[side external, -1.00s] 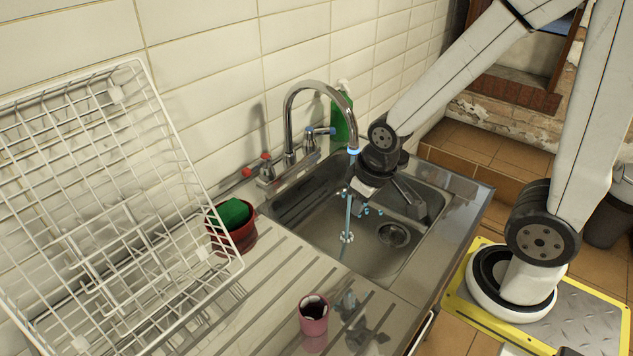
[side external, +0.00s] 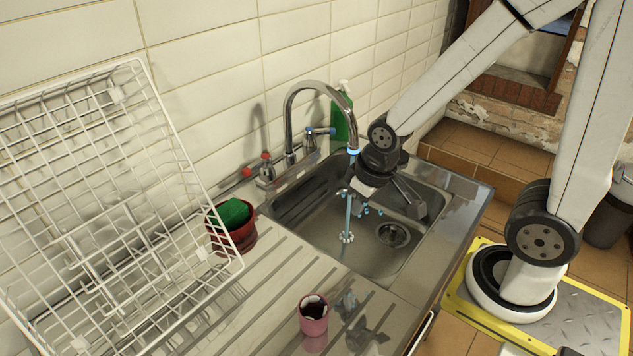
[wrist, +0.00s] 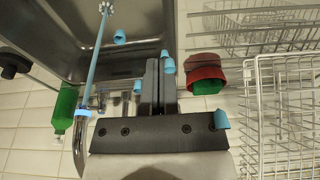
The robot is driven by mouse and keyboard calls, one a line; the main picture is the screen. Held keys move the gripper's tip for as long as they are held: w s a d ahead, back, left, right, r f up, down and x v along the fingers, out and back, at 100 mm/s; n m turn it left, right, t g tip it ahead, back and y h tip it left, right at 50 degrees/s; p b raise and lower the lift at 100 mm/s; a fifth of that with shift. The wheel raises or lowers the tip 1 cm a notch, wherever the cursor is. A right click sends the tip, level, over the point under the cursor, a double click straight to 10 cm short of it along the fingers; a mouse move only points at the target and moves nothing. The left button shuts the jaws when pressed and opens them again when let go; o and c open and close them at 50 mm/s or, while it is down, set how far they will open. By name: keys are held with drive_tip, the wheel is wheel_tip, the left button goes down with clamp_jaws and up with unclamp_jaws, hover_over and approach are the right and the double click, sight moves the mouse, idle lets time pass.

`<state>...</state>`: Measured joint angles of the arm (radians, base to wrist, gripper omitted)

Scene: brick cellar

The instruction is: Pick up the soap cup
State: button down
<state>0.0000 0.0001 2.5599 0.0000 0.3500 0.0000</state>
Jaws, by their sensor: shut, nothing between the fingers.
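A dark red cup (side external: 231,229) holding a green block (side external: 233,212), perhaps soap or a sponge, stands at the back of the drainboard left of the sink. It also shows in the wrist view (wrist: 204,68), to the right of my fingers and apart from them. A pink cup (side external: 313,317) with a dark inside stands at the front of the drainboard; I cannot tell which cup is the soap cup. My gripper (side external: 366,200) is over the sink by the tap's stream, away from both cups. In the wrist view its fingers (wrist: 159,66) are together and empty.
The tap (side external: 292,115) arches over the sink (side external: 300,222) with a blue stream falling. A green bottle (side external: 342,118) stands behind it. A white wire rack (side external: 150,90) leans beside the red cup. Small bluish-grey items lie near the pink cup. Drainboard (side external: 285,270) between the cups is clear.

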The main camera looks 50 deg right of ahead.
unclamp_jaws()
drive_tip(key=s+a+f+m+g+y, duration=0.1)
drive_tip(key=s+f+m+g, duration=0.1)
drive_tip(key=s+a+f+m+g+y, duration=0.1)
drive_tip(key=s+a+f+m+y, duration=0.1)
drive_tip(key=s+a+f+m+g+y, duration=0.2)
drive_tip(key=m, duration=0.1)
drive_tip(key=shift+s+f+g, duration=0.1)
drive_tip(key=shift+s+g, duration=0.2)
drive_tip(key=shift+s, duration=0.05)
drive_tip(key=a+m+y, duration=0.3)
drive_tip(key=m, duration=0.1)
drive_tip(key=shift+s+a+f+g+y, duration=0.15)
drive_tip(key=shift+a+f+g+y, duration=0.15)
drive_tip(key=shift+f+y, duration=0.1)
drive_tip(key=w+a+m+t+y, duration=0.1)
drive_tip(key=m+t+y, duration=0.1)
drive_tip(key=m, duration=0.1)
drive_tip(key=w+a+m+y, duration=0.1)
drive_tip(key=m+y, duration=0.1)
drive_tip(key=shift+w+a+f+t, duration=0.3)
drive_tip(key=shift+w+f+t, duration=0.05)
drive_tip(key=shift+t, duration=0.05)
drive_tip(key=shift+w+a+f+m+t+y, duration=0.1)
drive_tip(key=shift+w+m+t+y, duration=0.4)
drive_tip(key=shift+m, duration=0.4)
